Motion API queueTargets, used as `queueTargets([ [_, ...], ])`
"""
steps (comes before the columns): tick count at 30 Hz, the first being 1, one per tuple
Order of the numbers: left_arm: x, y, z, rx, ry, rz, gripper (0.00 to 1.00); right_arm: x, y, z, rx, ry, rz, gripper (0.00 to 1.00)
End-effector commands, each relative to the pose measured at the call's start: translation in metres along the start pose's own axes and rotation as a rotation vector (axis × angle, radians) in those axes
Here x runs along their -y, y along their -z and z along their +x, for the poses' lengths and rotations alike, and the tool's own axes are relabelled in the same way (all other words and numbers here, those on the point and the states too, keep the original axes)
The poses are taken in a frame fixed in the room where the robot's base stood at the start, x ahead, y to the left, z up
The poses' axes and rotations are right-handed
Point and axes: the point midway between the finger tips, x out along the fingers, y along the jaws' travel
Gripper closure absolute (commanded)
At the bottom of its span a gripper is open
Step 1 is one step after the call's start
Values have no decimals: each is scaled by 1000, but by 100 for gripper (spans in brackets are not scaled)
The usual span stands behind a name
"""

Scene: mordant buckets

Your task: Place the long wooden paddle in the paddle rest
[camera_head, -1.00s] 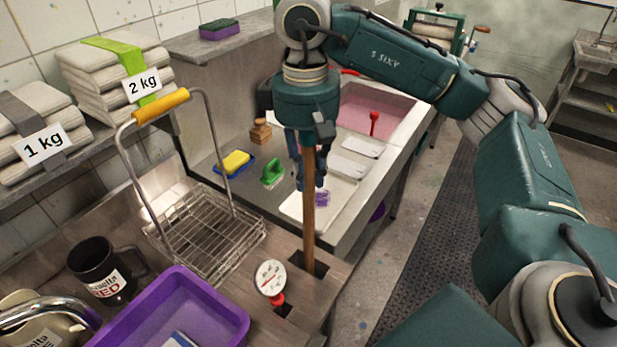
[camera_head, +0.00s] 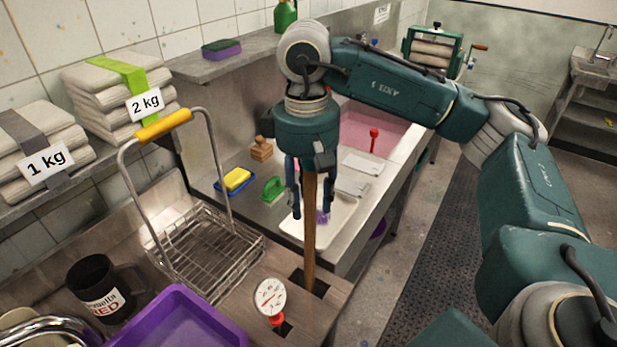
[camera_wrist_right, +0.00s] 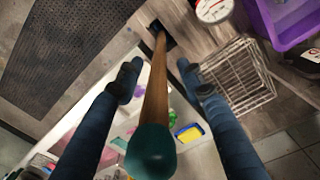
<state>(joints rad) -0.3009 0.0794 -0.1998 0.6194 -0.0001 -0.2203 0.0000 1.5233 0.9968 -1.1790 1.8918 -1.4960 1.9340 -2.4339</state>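The long wooden paddle (camera_head: 309,235) stands nearly upright, its lower end in a dark square hole of the wooden paddle rest (camera_head: 332,297). In the right wrist view the paddle (camera_wrist_right: 155,88) rises toward the camera, with a dark teal cap on its upper end. My right gripper (camera_head: 312,214) is open around the upper part of the paddle. Its fingers (camera_wrist_right: 160,83) stand well apart on both sides with clear gaps to the shaft. The upper end is hidden by the gripper in the head view. My left gripper is not in view.
A dial thermometer (camera_head: 270,298) stands in another hole beside the paddle. A wire basket (camera_head: 205,250) with a yellow handle and a purple tray (camera_head: 180,325) are to the left. Behind is a steel sink counter with a sponge (camera_head: 237,179) and green brush (camera_head: 272,189).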

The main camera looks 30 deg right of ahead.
Motion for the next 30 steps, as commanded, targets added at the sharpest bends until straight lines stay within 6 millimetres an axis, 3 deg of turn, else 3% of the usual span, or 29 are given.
queueTargets([
  [5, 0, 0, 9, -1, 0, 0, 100, 1, 2, -29, -9, 1, -1, 62],
  [9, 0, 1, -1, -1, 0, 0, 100, 0, 1, -63, -9, -2, 0, 62],
  [16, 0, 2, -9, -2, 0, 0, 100, 0, 1, -103, -7, -1, 1, 62],
  [21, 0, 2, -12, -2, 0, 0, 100, 0, 1, -117, -4, -1, 0, 62],
  [30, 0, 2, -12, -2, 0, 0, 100, 0, 0, -119, -2, 0, -1, 62],
])
